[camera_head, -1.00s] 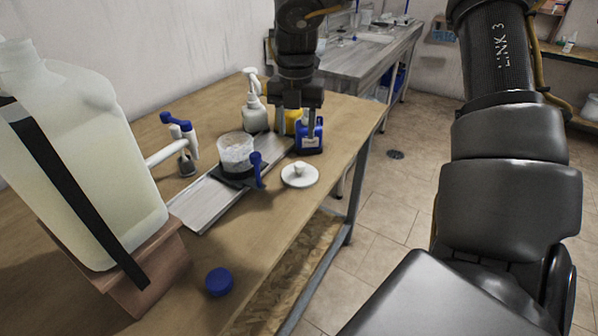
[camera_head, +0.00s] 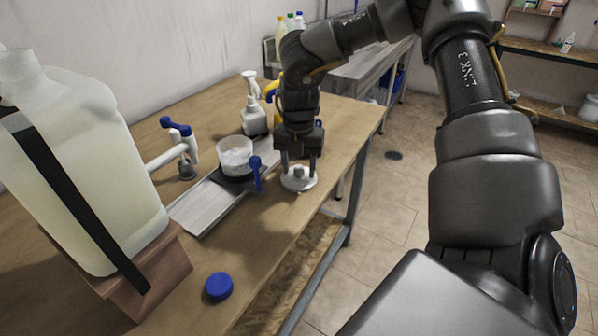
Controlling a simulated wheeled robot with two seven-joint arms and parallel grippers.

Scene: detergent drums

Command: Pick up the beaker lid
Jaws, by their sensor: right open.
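The beaker lid (camera_head: 299,182) is a white disc with a small knob, lying on the wooden table near its right edge. My right gripper (camera_head: 299,170) points down over it, its two fingers open on either side of the knob. Whether the fingers touch the lid I cannot tell. The clear beaker (camera_head: 236,158), with white contents, stands just left of the lid on a dark base with a blue-handled part (camera_head: 256,173) beside it. My left gripper is not in view.
A large drum (camera_head: 80,170) with a black strap rests on a wooden stand (camera_head: 150,270) at the left. A blue cap (camera_head: 219,286) lies near the front edge. A metal tray (camera_head: 208,203) lies under the beaker. A spray bottle (camera_head: 253,115) stands behind.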

